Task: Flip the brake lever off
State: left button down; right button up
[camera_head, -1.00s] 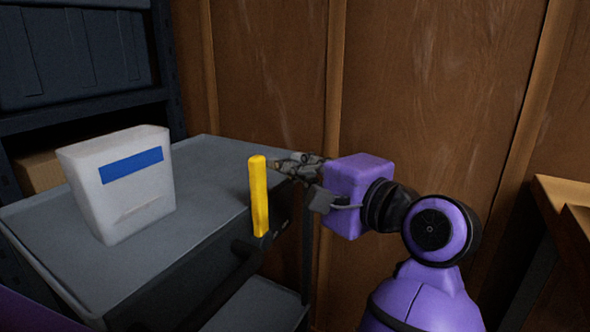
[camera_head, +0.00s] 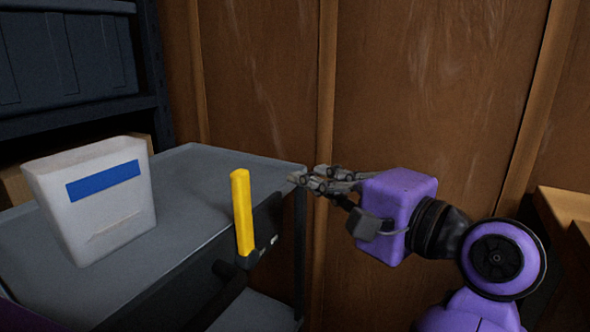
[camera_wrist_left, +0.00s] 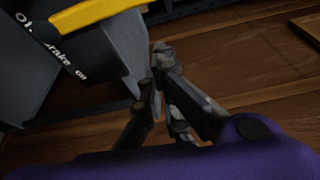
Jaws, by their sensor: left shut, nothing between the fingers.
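The yellow brake lever (camera_head: 242,212) stands nearly upright at the side of the grey cart, in front of a small dark plate (camera_head: 265,240). In the left wrist view the lever (camera_wrist_left: 95,14) crosses the top left, above the dark plate (camera_wrist_left: 72,58) with white lettering that partly reads "Brake" and "on". My left gripper (camera_head: 296,179) is to the right of the lever, near the cart's far right corner, with a clear gap to the lever. Its fingers (camera_wrist_left: 158,52) are shut and empty. My right gripper is not in view.
The grey cart (camera_head: 190,170) carries a white bin (camera_head: 100,210) with a blue stripe at the left. A dark shelf unit (camera_head: 75,50) stands behind. A wooden wall (camera_head: 420,90) closes the back. A wooden piece (camera_head: 565,205) is at the right edge.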

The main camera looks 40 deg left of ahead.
pick_arm(q)
jog(key=shift+s+d+f, duration=0.1)
jog(key=shift+d, duration=1)
jog(key=shift+s+d+f, duration=0.1)
jog(key=shift+d, duration=0.95)
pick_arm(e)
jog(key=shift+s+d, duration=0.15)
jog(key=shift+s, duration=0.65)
